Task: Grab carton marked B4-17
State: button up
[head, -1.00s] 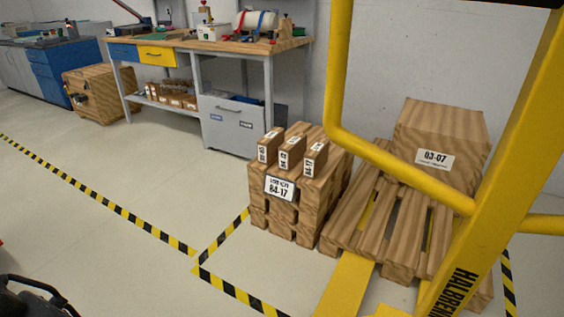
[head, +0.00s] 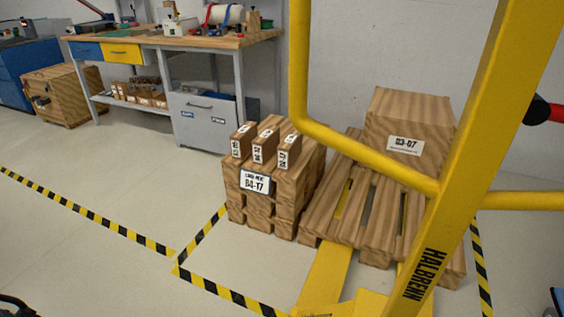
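A larger carton (head: 408,115) marked 03-07 or similar sits on a wooden pallet (head: 345,215) to the right. My gripper is not in view.
A yellow pallet truck frame (head: 440,190) marked HALBRENN stands in front of the pallet at right and partly hides it. A workbench (head: 180,42) with a grey cabinet (head: 203,122) stands behind. Black-yellow tape (head: 100,217) marks the floor. Open floor (head: 110,175) lies to the left.

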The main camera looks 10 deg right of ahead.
aim_at(290, 149)
jog(key=i+j+z, duration=0.15)
jog(key=j, duration=0.3)
jog(key=i+j+z, duration=0.2)
jog(key=j, duration=0.25)
jog(key=j+z, duration=0.15)
jog(key=j, duration=0.3)
jog(key=i+j+z, duration=0.45)
jog(key=j, duration=0.15)
jog(key=i+j+z, duration=0.45)
jog(key=i+j, duration=0.2)
jog(key=i, duration=0.35)
